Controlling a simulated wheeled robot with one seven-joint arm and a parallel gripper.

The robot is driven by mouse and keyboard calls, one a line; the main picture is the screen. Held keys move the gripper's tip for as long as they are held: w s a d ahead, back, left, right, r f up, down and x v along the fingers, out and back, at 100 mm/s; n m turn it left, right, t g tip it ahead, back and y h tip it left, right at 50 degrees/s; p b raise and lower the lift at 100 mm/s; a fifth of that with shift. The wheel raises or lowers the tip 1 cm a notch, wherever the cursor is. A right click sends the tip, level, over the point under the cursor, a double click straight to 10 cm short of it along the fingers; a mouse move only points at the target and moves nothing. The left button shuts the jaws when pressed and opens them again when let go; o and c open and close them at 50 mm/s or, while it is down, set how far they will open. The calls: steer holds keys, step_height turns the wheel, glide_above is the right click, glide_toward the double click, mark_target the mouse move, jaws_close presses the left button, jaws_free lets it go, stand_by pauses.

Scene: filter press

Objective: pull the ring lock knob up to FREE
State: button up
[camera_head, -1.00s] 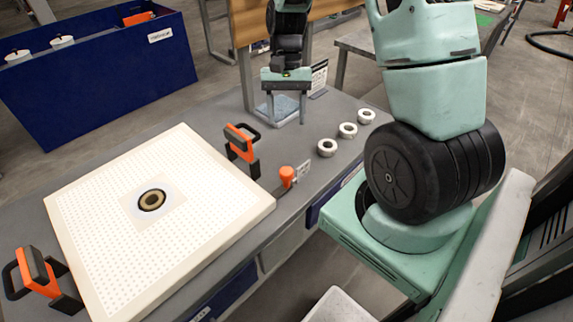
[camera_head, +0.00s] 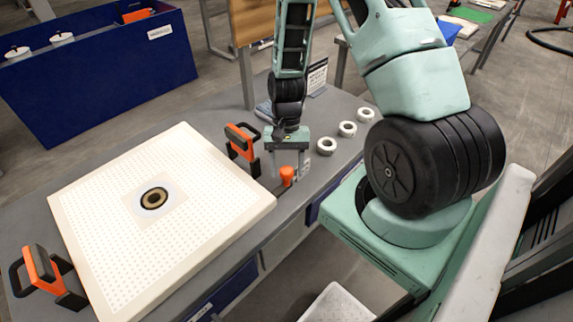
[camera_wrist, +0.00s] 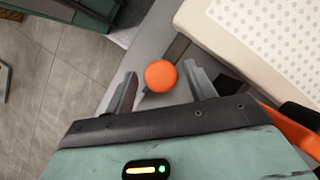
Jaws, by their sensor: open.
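The ring lock knob (camera_head: 287,175) is an orange cap at the front edge of the grey bench, right of the white perforated plate (camera_head: 160,225). In the wrist view the knob (camera_wrist: 160,76) shows as a round orange top between my two fingertips. My gripper (camera_wrist: 160,84) is open, with a finger on either side of the knob and gaps visible to both. In the head view my gripper (camera_head: 287,160) is just behind the knob, pointing down. Whether the fingers are level with the knob or above it cannot be told. The knob's lower part and its label are largely hidden.
An orange and black clamp handle (camera_head: 242,145) stands close left of my gripper; another (camera_head: 45,278) is at the plate's near left. Several white rings (camera_head: 347,129) lie right of my gripper. A sign (camera_head: 317,76) stands behind. A blue bin (camera_head: 95,75) is at the back left.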

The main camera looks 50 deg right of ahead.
jaws_close()
steer(key=shift+r+p, duration=0.95)
steer(key=shift+r, duration=0.4)
steer(key=shift+f, duration=0.1)
jaws_free()
steer(key=b+v, duration=0.2)
steer(key=v, duration=1.5)
steer(key=shift+r, duration=0.25)
